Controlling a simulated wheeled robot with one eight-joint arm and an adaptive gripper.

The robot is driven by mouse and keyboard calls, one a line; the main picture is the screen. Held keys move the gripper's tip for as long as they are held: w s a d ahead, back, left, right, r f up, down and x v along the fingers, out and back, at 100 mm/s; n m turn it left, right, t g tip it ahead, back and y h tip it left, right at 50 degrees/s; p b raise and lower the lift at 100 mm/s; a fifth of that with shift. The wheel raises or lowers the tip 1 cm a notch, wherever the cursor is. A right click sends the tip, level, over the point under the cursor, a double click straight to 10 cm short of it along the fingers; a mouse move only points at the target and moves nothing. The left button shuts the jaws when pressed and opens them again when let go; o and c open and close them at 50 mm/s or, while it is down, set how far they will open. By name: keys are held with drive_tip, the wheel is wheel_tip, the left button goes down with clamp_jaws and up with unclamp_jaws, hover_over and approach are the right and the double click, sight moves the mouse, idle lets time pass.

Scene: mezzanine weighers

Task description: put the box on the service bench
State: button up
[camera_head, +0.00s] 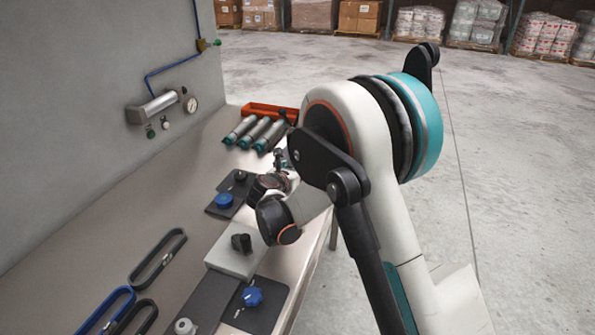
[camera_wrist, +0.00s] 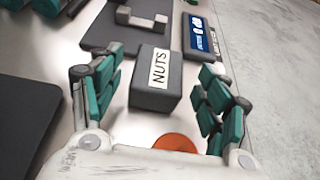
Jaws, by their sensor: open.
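A dark grey box (camera_wrist: 152,92) with a white label reading NUTS shows in the wrist view, upright on a pale surface. My gripper (camera_wrist: 160,72) is open, with green-padded fingers to the left and right of the box in the picture. A gap shows on both sides, and nothing is held. How far the fingers reach down around the box I cannot tell. In the head view my arm hides the box and most of my gripper. The pale metal bench (camera_head: 196,213) runs along the wall there; I cannot tell whether it is the service bench.
Near the box are a grey notched block (camera_wrist: 143,18), a blue-labelled dark tray (camera_wrist: 201,38) and an orange disc (camera_wrist: 175,143). The bench holds several grey cylinders (camera_head: 256,130), an orange-red tray (camera_head: 262,109), dark plates with knobs and belts. Open concrete floor (camera_head: 510,190) lies right.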

drive_tip(key=p+v, duration=0.2)
drive_tip(key=v, duration=0.9)
drive_tip(key=shift+p, duration=0.3)
